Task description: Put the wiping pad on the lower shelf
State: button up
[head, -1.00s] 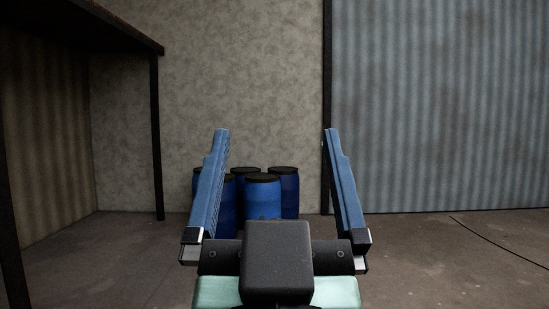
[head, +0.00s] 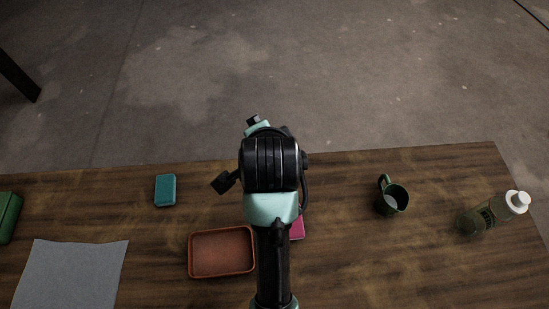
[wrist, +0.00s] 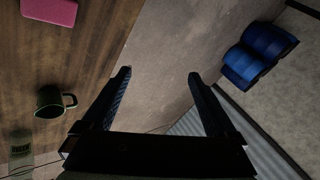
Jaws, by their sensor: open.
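My gripper (wrist: 160,74) is open and empty in the wrist view, its two fingers spread over bare floor past the table edge. In the head view my arm hides most of it. A pink flat block (head: 297,229) lies on the table, partly hidden behind my arm; it also shows at the top left of the wrist view (wrist: 48,12). A small teal rounded pad (head: 165,190) lies farther left on the table. I cannot tell for sure which of these is the wiping pad. No lower shelf can be made out in these frames.
The wooden table (head: 340,270) also bears an orange-brown tray (head: 221,252), a grey sheet (head: 70,275), a green case (head: 7,215), a dark green mug (head: 392,198) and a green bottle (head: 490,214). Blue drums (wrist: 258,55) stand by the wall. The floor beyond the table is clear.

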jog(key=s+f+m+g, duration=0.1)
jog(key=s+f+g, duration=0.1)
jog(key=s+f, duration=0.3)
jog(key=s+f+m+g, duration=0.2)
jog(key=s+f, duration=0.3)
jog(key=f, duration=0.4)
jog(key=s+f+m+g+b, duration=0.1)
jog(key=s+f+m+g, duration=0.1)
jog(key=s+f, duration=0.3)
jog(key=shift+s+d+f+g, duration=0.15)
jog(key=shift+f+g, duration=0.3)
jog(key=shift+f, duration=0.35)
jog(key=shift+d+f+g, duration=0.1)
jog(key=shift+f+g, duration=0.35)
jog(key=shift+f, duration=3.5)
grip_shut()
jog(key=w+a+r+n, duration=0.1)
jog(key=w+r+n, duration=0.1)
jog(key=r+n, duration=0.5)
jog(key=w+a+r+n, duration=0.1)
jog(key=w+r+n, duration=0.2)
jog(key=r+n, duration=0.4)
jog(key=n, duration=0.3)
jog(key=shift+w+r+n+p, duration=0.3)
jog(key=shift+n+p, duration=0.1)
